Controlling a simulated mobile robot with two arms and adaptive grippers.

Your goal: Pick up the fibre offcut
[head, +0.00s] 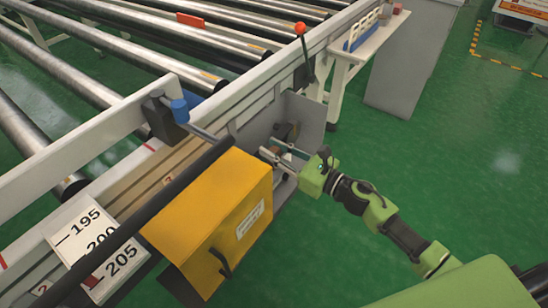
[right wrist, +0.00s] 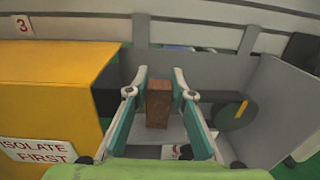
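The fibre offcut appears to be the small brown block (right wrist: 158,103) in the right wrist view, standing in a grey recess beside the yellow box. My right gripper (right wrist: 159,73) has one finger on each side of it, with a narrow gap showing on both sides. In the head view my right gripper (head: 267,152) reaches in from the right to the recess at the conveyor's side. A small brown shape (head: 281,130) shows beyond its fingers there, partly hidden. My left gripper is not in view.
The yellow box (head: 205,205), labelled ISOLATE FIRST, stands left of the recess. A grey side plate (right wrist: 277,115) closes the right, with a dark disc (right wrist: 232,117) near it. A red-knobbed lever (head: 300,29) rises above. Green floor (head: 440,170) is open to the right.

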